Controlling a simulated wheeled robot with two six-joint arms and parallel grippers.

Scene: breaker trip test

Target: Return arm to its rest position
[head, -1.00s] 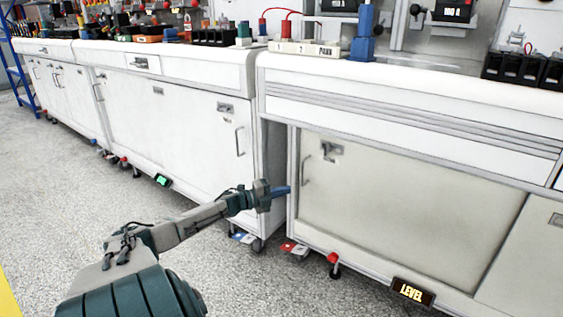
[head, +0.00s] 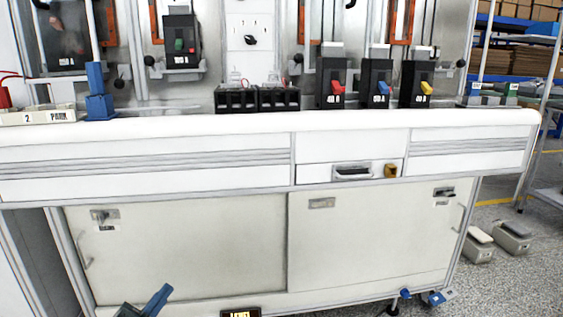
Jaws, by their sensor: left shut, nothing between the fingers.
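My left gripper (head: 158,299) shows at the bottom left of the head view, low in front of the bench's cabinet doors. Its blue fingers are shut with nothing between them, and they point up and to the right. It appears apart from the bench. The rest of my left arm is cut off by the lower edge of the picture. My right gripper is out of view.
A white bench (head: 200,140) spans the view. On it stand three breakers with red (head: 335,88), blue (head: 381,88) and yellow (head: 425,88) levers, black terminal blocks (head: 257,98) and a blue plug (head: 98,95). Foot pedals (head: 511,238) lie on the floor at right.

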